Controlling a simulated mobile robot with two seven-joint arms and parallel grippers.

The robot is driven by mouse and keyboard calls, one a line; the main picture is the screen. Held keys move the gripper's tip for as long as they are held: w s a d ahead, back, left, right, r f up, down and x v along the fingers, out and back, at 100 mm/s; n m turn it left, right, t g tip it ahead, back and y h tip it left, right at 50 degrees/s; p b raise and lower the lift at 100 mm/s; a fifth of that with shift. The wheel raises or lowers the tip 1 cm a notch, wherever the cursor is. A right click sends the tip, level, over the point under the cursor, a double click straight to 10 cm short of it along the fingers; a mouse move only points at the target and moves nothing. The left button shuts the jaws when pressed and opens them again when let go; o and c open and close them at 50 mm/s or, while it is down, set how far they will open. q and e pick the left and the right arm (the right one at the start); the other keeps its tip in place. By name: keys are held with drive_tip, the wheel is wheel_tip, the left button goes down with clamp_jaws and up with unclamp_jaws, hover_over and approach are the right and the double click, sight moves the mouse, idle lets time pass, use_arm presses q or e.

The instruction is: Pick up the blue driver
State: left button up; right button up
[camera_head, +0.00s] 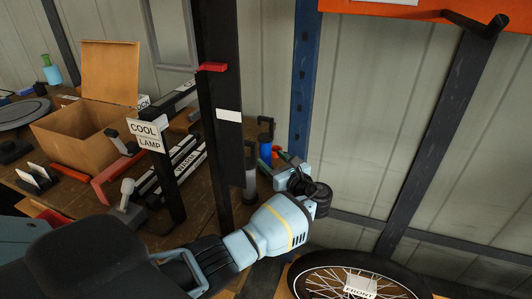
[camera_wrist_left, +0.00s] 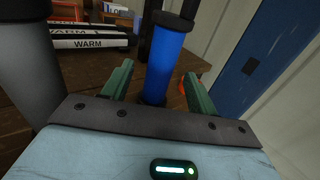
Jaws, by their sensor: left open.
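The blue driver (camera_head: 265,150) stands upright at the right end of the bench, its black top above a blue body. In the left wrist view the blue driver (camera_wrist_left: 168,62) rises between the two green fingers of my left gripper (camera_wrist_left: 158,90). The fingers are apart, with a gap visible on each side of it. In the head view my left gripper (camera_head: 279,163) reaches in from the lower right of the driver, partly covering its lower part. My right gripper is in neither view.
A grey cylinder (camera_head: 250,165) with a black top stands close left of the driver; it also shows in the left wrist view (camera_wrist_left: 28,85). A dark post (camera_head: 218,120) rises beside it. Bars labelled WARM (camera_head: 187,160), a cardboard box (camera_head: 85,135) and a wheel (camera_head: 320,270) are around.

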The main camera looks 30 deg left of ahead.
sight(269, 155)
use_arm(q)
drive_tip(key=x, duration=0.4)
drive_tip(key=shift+w+a+f, duration=0.1)
drive_tip(key=shift+w+a, duration=0.1)
drive_tip(key=shift+a, duration=0.1)
clamp_jaws()
drive_tip(key=shift+r, duration=0.25)
